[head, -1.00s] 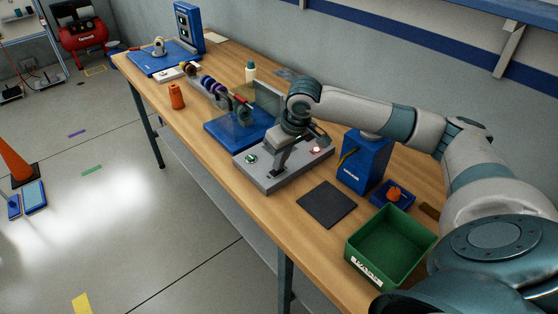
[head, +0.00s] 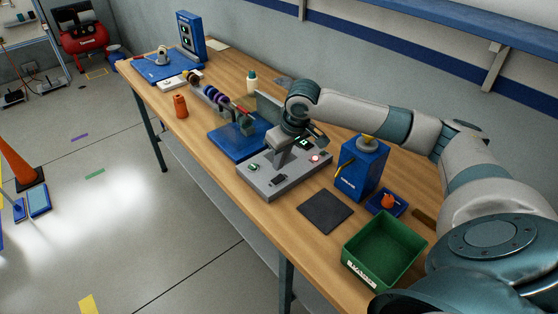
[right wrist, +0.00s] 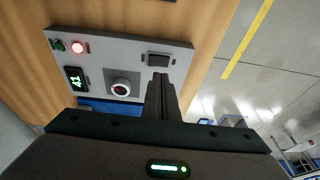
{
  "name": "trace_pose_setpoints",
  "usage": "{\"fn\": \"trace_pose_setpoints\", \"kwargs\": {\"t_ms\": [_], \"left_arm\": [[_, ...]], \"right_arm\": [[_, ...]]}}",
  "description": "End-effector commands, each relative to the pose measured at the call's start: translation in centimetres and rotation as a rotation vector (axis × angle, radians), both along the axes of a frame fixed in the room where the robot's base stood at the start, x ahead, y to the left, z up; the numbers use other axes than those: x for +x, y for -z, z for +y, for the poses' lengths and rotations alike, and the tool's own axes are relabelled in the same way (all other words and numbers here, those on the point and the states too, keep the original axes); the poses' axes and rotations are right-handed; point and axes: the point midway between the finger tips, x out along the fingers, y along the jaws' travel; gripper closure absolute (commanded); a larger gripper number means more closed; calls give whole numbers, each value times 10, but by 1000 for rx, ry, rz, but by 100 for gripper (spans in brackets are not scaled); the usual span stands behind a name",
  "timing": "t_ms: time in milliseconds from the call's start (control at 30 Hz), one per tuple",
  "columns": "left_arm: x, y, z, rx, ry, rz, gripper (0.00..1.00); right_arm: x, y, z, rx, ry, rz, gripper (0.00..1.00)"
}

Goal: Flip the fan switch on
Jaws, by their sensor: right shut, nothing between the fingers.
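The grey control box (head: 262,184) stands on the workbench. A small black rocker switch (head: 278,181) sits on its near side. In the right wrist view the switch (right wrist: 158,60) lies just beyond my fingertips, beside a round knob (right wrist: 121,87), a green-digit display (right wrist: 75,80), a lit red button (right wrist: 77,47) and a green button (right wrist: 58,45). I cannot read which way the rocker is tipped. My right gripper (head: 278,164) is shut and empty, pointing down over the box; its fingers (right wrist: 160,78) appear apart from the switch. My left gripper is out of view.
A blue base (head: 232,143) with a shaft rig stands left of the box. A blue unit (head: 361,168) stands right of it. A dark mat (head: 325,211) lies in front, and a green bin (head: 383,250) is at the near right. An orange spool (head: 180,106) stands further left.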

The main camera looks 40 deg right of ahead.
Motion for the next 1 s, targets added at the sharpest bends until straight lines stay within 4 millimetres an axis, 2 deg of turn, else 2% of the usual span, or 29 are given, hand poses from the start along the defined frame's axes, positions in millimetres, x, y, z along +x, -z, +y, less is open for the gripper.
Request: {"fn": "trace_pose_setpoints", "kwargs": {"t_ms": [100, 500, 700, 1000], "left_arm": [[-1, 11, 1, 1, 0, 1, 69], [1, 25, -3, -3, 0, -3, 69], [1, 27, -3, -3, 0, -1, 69], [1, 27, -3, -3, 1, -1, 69]], "right_arm": [[-5, -18, 4, 0, -2, -7, 100], [-25, -79, 15, 1, -2, -5, 100], [-29, -91, 17, 1, -1, -2, 100], [-30, -92, 17, 1, -1, -2, 100]]}}
